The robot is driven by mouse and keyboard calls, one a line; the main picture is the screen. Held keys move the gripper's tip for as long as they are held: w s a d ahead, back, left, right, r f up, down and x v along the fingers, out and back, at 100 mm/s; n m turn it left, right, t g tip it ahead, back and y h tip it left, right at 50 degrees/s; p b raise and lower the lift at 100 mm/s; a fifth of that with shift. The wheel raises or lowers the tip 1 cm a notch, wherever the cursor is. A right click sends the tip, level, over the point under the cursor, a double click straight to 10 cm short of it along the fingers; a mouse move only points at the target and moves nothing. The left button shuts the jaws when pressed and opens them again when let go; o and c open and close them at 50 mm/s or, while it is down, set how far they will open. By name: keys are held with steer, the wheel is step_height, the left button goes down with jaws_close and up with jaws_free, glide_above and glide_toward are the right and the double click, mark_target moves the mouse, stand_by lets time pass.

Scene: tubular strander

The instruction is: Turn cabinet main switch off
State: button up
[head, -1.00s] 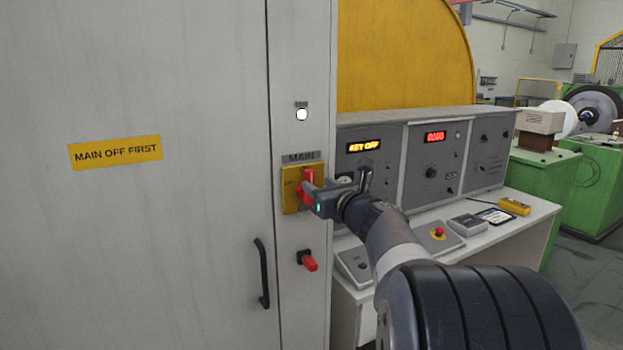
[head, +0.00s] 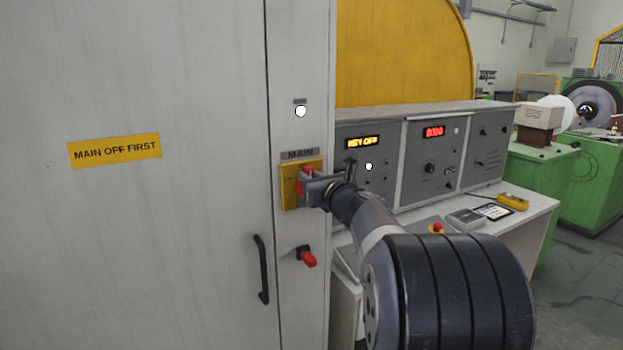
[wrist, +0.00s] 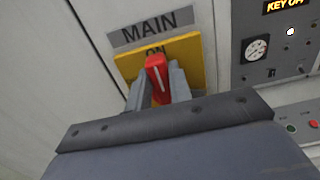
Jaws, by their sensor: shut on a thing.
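The main switch is a red handle (head: 308,170) on a yellow plate (head: 290,188) under a MAIN label on the grey cabinet (head: 200,230). My gripper (head: 304,188) reaches it from the right and is shut on the handle. In the wrist view the red handle (wrist: 157,72) sits between my two grey fingers (wrist: 160,90), its end just below the word ON on the yellow plate (wrist: 190,55). It looks roughly upright relative to the plate. The plate's lower part is hidden by my gripper.
A lit white lamp (head: 301,111) is above the switch. A red knob (head: 307,258) and a black door handle (head: 262,270) are below. A control desk (head: 430,165) with a KEY OFF display stands right, behind my arm. A MAIN OFF FIRST sign (head: 115,150) is left.

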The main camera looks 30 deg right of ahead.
jaws_close()
steer(key=shift+f+b, duration=0.1)
steer(key=shift+b, duration=0.3)
steer(key=n+b, duration=0.3)
steer(key=a+f+n+b, duration=0.1)
steer(key=n+b, duration=0.2)
steer(key=a+n+b, duration=0.1)
steer(key=n+b, duration=0.2)
steer(key=b, duration=0.1)
steer(key=shift+a+f, duration=0.25)
steer(key=n+b, duration=0.3)
steer(key=f+n+b, duration=0.1)
steer(key=shift+a+n+b, duration=0.3)
steer(key=shift+a, duration=0.05)
steer(key=n+b, duration=0.2)
steer(key=f+n+b, duration=0.1)
steer(key=n, duration=0.1)
steer(key=shift+a+b, duration=0.15)
steer(key=shift+b, duration=0.2)
steer(key=shift+n, duration=0.3)
